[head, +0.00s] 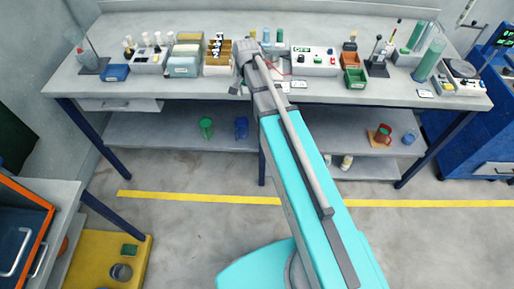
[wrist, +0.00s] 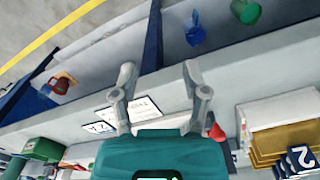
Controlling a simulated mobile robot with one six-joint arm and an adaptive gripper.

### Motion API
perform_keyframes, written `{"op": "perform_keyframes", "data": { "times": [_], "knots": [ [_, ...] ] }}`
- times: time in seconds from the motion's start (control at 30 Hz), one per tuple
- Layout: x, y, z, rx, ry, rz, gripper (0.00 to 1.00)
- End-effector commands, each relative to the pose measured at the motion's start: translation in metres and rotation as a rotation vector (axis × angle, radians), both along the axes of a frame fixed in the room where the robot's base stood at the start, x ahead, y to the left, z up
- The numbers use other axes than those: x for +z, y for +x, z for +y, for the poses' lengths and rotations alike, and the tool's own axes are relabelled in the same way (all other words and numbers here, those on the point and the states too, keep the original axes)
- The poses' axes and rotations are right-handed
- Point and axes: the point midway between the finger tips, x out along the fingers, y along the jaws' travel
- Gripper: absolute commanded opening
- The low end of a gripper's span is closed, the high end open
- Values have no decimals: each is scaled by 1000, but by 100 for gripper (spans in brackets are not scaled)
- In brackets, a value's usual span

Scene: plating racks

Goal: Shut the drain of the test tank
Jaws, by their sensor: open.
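My gripper (wrist: 158,72) is open and empty in the wrist view, its two fingers apart over the front edge of the bench. In the head view the end of my arm is at the front middle of the bench, and the fingers are too small to make out. I cannot tell for sure which thing is the test tank. A clear slanted vessel (head: 88,48) stands at the left end of the bench and a tall greenish cylinder (head: 430,60) at the right.
The bench (head: 210,90) holds a blue tray (head: 115,73), a yellow rack (head: 217,66), a control box (head: 313,62), green bins (head: 355,79) and a scale (head: 462,70). Green (head: 206,128) and blue mugs (head: 241,128) stand on the shelf below. The floor in front is mostly clear.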

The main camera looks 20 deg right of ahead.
Motion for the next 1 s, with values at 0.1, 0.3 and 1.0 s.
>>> {"op": "perform_keyframes", "data": {
  "times": [0.1,0.3,1.0],
  "knots": [
    [-14,-11,0,39,0,0,59],
    [-31,-26,0,107,0,0,59],
    [-89,-79,0,341,0,0,59]
  ]
}}
